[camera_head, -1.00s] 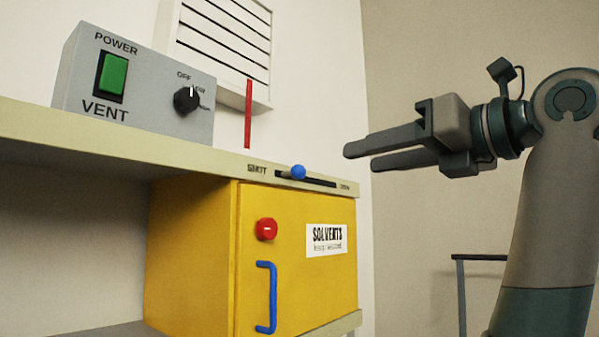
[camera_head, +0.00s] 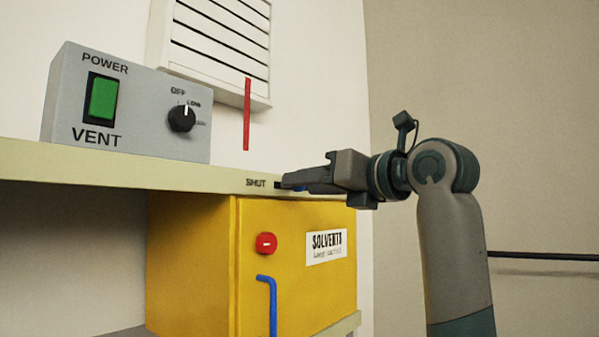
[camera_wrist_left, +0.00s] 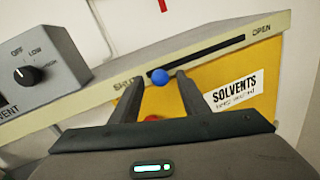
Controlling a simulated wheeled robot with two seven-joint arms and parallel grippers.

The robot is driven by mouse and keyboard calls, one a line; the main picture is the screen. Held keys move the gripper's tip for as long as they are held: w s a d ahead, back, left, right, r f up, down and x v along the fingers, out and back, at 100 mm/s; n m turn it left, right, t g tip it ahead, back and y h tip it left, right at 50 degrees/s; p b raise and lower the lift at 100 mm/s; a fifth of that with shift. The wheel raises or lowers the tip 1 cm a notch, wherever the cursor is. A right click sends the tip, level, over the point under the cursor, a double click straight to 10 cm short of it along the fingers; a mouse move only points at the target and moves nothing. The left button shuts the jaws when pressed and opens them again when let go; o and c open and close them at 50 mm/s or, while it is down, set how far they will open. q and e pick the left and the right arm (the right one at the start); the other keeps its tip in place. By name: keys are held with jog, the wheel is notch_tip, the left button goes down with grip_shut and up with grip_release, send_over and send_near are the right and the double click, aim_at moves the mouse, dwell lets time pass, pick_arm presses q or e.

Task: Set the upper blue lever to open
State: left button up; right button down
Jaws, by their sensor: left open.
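The upper blue lever (camera_wrist_left: 161,77) is a round blue knob at the SHUT end of a dark slot (camera_wrist_left: 205,53) in the shelf's front edge. The slot runs toward the word OPEN. In the head view only a sliver of blue (camera_head: 300,189) shows behind my fingers. My left gripper (camera_head: 284,182) is open at the shelf edge. In the left wrist view its two fingertips (camera_wrist_left: 159,80) stand on either side of the knob. I cannot tell whether they touch it. My right gripper is not in view.
The yellow SOLVENTS cabinet (camera_head: 200,270) sits under the shelf (camera_head: 120,170), with a red button (camera_head: 266,243) and a lower blue handle (camera_head: 272,305). A grey VENT box (camera_head: 145,110) with a green switch and black knob stands on the shelf. A red strip (camera_head: 247,115) hangs below the wall vent (camera_head: 215,45).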

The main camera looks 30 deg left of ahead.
pick_arm(q)
jog(key=shift+p+x, duration=0.5)
jog(key=shift+x, duration=1)
grip_shut()
